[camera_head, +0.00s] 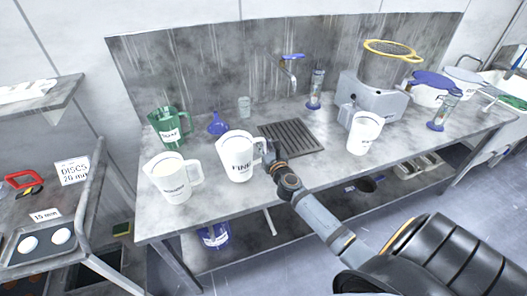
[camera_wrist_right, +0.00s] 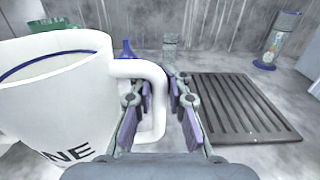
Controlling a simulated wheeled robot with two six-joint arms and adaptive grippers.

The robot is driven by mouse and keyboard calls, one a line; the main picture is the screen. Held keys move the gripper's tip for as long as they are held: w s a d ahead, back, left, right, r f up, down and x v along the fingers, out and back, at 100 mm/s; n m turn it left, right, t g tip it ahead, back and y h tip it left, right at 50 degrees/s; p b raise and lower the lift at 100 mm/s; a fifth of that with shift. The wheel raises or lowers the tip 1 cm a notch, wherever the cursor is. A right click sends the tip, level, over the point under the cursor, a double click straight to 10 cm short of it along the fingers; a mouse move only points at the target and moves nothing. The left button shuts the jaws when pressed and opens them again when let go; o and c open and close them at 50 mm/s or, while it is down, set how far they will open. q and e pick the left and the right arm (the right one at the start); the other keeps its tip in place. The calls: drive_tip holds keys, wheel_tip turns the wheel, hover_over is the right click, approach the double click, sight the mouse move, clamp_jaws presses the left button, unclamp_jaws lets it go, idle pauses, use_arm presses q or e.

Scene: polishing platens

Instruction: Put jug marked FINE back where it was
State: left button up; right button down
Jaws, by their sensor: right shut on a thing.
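The white jug marked FINE (camera_head: 238,160) stands upright at the front left of the steel bench, left of the drain grate. I cannot tell whether its base touches the bench. My right gripper (camera_head: 270,154) is shut on its handle, on the jug's right side. In the right wrist view, the jug (camera_wrist_right: 55,105) fills the left, with "NE" of its label showing, and the fingers (camera_wrist_right: 160,92) lie on both sides of the handle (camera_wrist_right: 157,125). My left gripper is not in view.
Close left of it stand a labelled white jug (camera_head: 172,182) and a green jug (camera_head: 168,130). A blue funnel (camera_head: 218,125) is behind. The drain grate (camera_head: 290,138) lies to the right, then another white jug (camera_head: 364,134) before a grey machine (camera_head: 375,95).

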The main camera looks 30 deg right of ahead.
sight(265, 150)
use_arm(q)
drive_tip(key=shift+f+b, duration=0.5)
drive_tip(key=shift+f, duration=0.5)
use_arm(e)
drive_tip(key=shift+f, duration=1.6)
drive_tip(key=shift+f, duration=0.1)
drive_tip(key=c, duration=1.3)
unclamp_jaws()
drive_tip(key=shift+c, duration=0.2)
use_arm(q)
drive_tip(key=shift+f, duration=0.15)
use_arm(e)
drive_tip(key=shift+s+f+b, duration=0.15)
drive_tip(key=shift+b, duration=0.2)
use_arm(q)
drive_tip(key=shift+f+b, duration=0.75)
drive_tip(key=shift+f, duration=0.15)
use_arm(e)
drive_tip(key=v, duration=1)
drive_tip(key=shift+a, duration=0.15)
